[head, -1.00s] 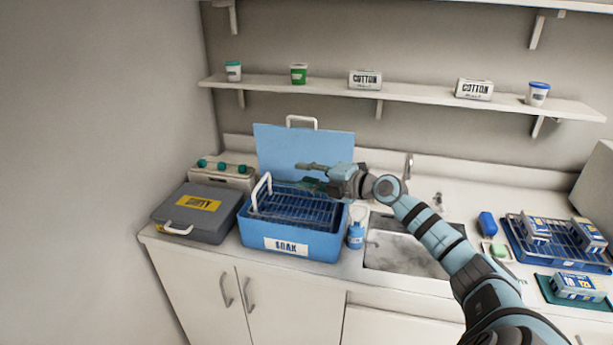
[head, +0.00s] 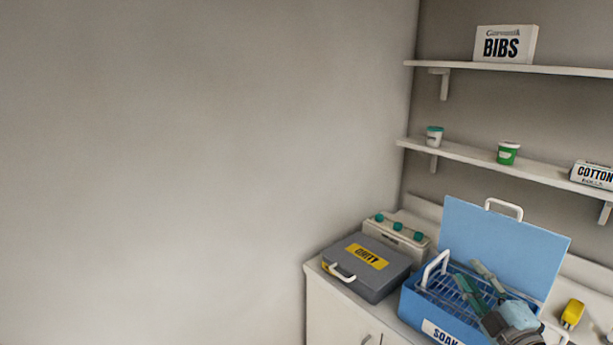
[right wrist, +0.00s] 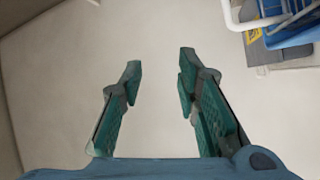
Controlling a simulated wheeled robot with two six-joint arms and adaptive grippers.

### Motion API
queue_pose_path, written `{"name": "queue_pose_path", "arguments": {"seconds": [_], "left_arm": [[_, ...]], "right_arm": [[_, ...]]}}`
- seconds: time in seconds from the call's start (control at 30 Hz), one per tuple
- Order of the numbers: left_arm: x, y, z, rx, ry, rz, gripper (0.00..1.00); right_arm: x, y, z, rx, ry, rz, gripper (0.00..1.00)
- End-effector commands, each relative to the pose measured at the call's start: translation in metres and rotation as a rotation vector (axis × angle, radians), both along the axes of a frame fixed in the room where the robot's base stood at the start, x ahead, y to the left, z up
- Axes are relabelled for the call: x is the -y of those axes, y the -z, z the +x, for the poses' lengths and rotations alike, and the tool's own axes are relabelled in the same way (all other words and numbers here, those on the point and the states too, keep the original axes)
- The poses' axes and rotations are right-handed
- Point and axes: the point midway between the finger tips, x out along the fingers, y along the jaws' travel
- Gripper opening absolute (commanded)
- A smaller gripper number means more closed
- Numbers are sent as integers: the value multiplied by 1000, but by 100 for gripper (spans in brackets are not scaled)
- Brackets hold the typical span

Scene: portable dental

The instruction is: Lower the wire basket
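The blue SOAK box (head: 410,303) stands on the counter at the lower right of the head view, its lid (head: 505,240) raised behind it. The wire basket (head: 440,284) is in the box, with a white handle (head: 427,268) upright at its left end. My right gripper (head: 472,277) is open and empty, in front of or over the basket and hiding part of it. In the right wrist view, the open fingers (right wrist: 160,68) have nothing between them; the basket's white handle (right wrist: 252,24) shows at the top right. My left gripper is not in view.
A grey case (head: 385,283) with a yellow label sits left of the box, a white unit with teal knobs (head: 408,238) behind it. A yellow object (head: 572,313) stands right of the box. Shelves above hold cups and a COTTON box (head: 592,174). A bare wall fills the left.

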Motion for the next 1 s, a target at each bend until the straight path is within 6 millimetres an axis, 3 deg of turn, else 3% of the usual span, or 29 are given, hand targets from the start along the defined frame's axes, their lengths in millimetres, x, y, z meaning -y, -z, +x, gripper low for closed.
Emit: {"name": "queue_pose_path", "arguments": {"seconds": [0.1,0.2,0.3,0.5,0.7,0.87,1.0], "left_arm": [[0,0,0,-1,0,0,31],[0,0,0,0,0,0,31],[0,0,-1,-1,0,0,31],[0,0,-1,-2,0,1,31],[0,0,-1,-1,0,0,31],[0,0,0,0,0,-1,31],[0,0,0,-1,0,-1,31]], "right_arm": [[-1,84,-74,-131,365,496,30],[-15,152,-131,-362,560,704,30],[-39,196,-181,-572,666,820,30],[-96,243,-264,-933,753,945,30],[-154,257,-338,-1259,756,1010,30],[-144,332,-325,-1277,794,1002,30],[-137,399,-332,-1301,823,1001,30]]}}
